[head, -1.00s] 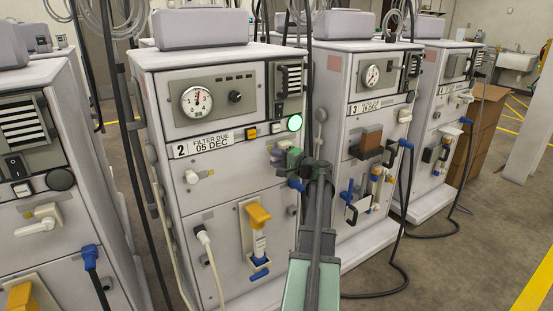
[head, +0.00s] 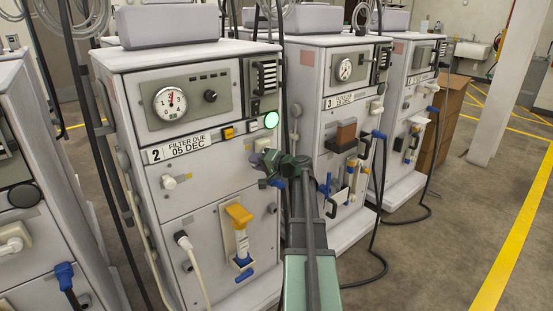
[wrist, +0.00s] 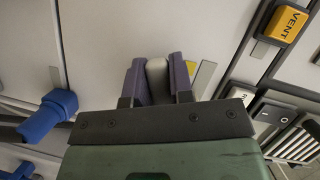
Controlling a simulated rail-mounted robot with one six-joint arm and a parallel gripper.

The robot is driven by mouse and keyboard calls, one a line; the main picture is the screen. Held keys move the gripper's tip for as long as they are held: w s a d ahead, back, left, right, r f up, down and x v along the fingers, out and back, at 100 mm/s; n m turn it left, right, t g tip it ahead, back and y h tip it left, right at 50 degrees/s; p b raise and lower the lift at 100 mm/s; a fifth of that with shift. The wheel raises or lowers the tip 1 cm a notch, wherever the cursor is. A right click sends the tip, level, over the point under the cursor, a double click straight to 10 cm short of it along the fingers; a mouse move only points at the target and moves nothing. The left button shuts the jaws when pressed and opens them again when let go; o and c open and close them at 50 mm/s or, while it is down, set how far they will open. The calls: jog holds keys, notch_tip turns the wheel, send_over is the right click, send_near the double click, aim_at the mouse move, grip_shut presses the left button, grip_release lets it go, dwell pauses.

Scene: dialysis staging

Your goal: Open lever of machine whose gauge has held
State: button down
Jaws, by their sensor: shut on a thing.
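Machine 2 (head: 200,195) stands in the middle of the head view, labelled "FILTER DUE 05 DEC". Its round gauge (head: 170,104) has a needle near the top of the dial, and a green lamp (head: 271,120) glows at its right. My gripper (head: 262,160) is at the front of machine 2, below the lamp. In the wrist view my gripper (wrist: 157,82) has its purple fingers on both sides of a pale lever (wrist: 156,72), shut on it. The fingers hide part of the lever, and its angle is hard to tell.
Machine 3 (head: 312,150) stands to the right with its own gauge (head: 345,68). Part of another machine (head: 35,165) shows at the left. In the wrist view a yellow VENT button (wrist: 286,23) and a blue connector (wrist: 48,116) are near. Open floor lies at the right.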

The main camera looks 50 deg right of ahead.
jog(key=c, duration=1)
grip_release()
